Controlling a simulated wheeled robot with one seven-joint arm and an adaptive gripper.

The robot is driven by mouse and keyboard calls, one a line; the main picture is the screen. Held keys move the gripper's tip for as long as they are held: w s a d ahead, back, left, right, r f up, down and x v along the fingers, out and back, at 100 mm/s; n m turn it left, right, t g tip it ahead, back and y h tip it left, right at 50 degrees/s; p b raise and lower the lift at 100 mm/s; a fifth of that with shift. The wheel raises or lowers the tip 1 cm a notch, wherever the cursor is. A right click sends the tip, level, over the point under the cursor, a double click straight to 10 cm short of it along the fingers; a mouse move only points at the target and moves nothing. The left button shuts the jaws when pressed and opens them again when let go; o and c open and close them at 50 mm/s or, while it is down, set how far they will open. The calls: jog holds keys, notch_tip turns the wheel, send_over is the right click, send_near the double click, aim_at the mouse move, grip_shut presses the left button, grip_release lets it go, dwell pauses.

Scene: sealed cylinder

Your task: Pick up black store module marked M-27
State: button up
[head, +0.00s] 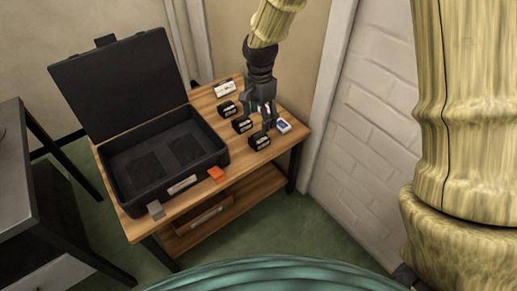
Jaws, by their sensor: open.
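Three small black modules with pale labels stand in a slanting row on the wooden table: a far one (228,109), a middle one (242,125) and a near one (260,142). Their labels are too small to read, so I cannot tell which is M-27. My gripper (262,118) points down over the right part of the table, just right of the row. Its fingers are apart and I see nothing held between them. One finger shows close behind the near module; I cannot tell whether they touch.
An open black case (219,158) with its lid raised fills the table's left side; an orange tab and a grey tab show at its front. A white labelled item (225,88) lies at the back, a blue-and-white one (284,126) at right. A brick wall (375,130) stands right.

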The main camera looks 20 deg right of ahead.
aim_at(259, 134)
jog(key=shift+w, duration=0.1)
jog(key=shift+f+b, duration=1.15)
jog(key=shift+f, duration=1.7)
jog(key=shift+w+f+b, duration=0.2)
jog(key=shift+f+b, duration=1.25)
jog(key=shift+f, duration=1.05)
jog(key=c, duration=1.2)
